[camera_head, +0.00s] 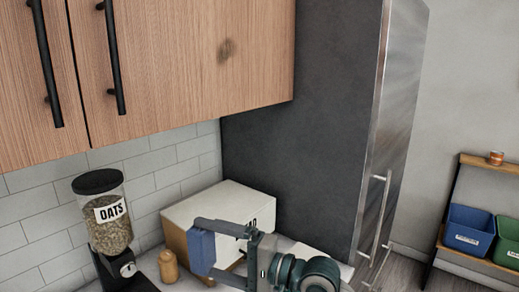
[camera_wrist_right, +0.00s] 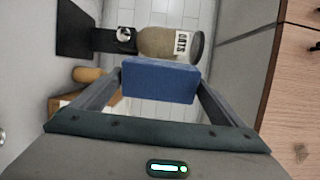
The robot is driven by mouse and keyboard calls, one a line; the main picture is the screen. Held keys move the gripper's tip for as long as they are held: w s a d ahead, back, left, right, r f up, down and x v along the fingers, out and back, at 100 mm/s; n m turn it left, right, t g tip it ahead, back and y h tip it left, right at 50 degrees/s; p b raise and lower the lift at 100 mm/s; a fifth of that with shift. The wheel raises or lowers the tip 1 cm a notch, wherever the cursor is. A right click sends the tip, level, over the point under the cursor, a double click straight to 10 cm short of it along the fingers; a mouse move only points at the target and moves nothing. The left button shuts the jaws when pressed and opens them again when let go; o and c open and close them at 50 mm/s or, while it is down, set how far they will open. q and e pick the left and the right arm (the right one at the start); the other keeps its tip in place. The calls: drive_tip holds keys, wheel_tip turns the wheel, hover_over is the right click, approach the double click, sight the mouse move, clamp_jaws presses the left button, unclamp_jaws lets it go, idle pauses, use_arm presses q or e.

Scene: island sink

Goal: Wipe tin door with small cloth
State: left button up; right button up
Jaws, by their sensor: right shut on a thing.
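A blue block-shaped cloth (camera_head: 201,250) is held between the two fingers of my right gripper (camera_head: 208,251), which is shut on it. In the right wrist view the cloth (camera_wrist_right: 160,82) spans the gap between the fingertips. The wooden cabinet door (camera_head: 190,60) at the upper middle bears a dark smudge (camera_head: 226,49). The cloth is well below this door and apart from it. A tall fridge with a brushed metal door (camera_head: 398,90) stands to the right; no mark is clear on it. My left gripper is not in view.
A white and wooden bread box (camera_head: 205,205) is on the counter behind my right gripper. An oats dispenser (camera_head: 108,215) and a small wooden shaker (camera_head: 168,267) stand to the left. Black handles (camera_head: 115,60) stick out from the cabinets. A shelf with bins (camera_head: 467,230) is far right.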

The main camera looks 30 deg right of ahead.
drive_tip(key=w+d+r+p, duration=0.2)
drive_tip(key=r, duration=0.8)
drive_tip(key=w+d+r+p, duration=0.1)
drive_tip(key=w+d+r, duration=0.1)
drive_tip(key=r, duration=0.8)
drive_tip(key=s+d+r+m+t+h+p, duration=0.1)
drive_tip(key=d+r, duration=0.3)
drive_tip(key=r, duration=0.5)
drive_tip(key=s+d+r+m+t+h+p, duration=0.1)
drive_tip(key=s+d+r+m+h, duration=0.1)
drive_tip(key=r, duration=0.8)
drive_tip(key=shift+s+d+r+m+t+h+p, duration=0.3)
drive_tip(key=shift+s+d+h, duration=0.2)
drive_tip(key=shift+d+h, duration=0.65)
drive_tip(key=shift+w, duration=0.15)
drive_tip(key=p+x, duration=0.3)
drive_tip(key=x, duration=0.2)
drive_tip(key=shift+w+a, duration=0.15)
drive_tip(key=shift+w, duration=0.2)
drive_tip(key=shift+x, duration=1)
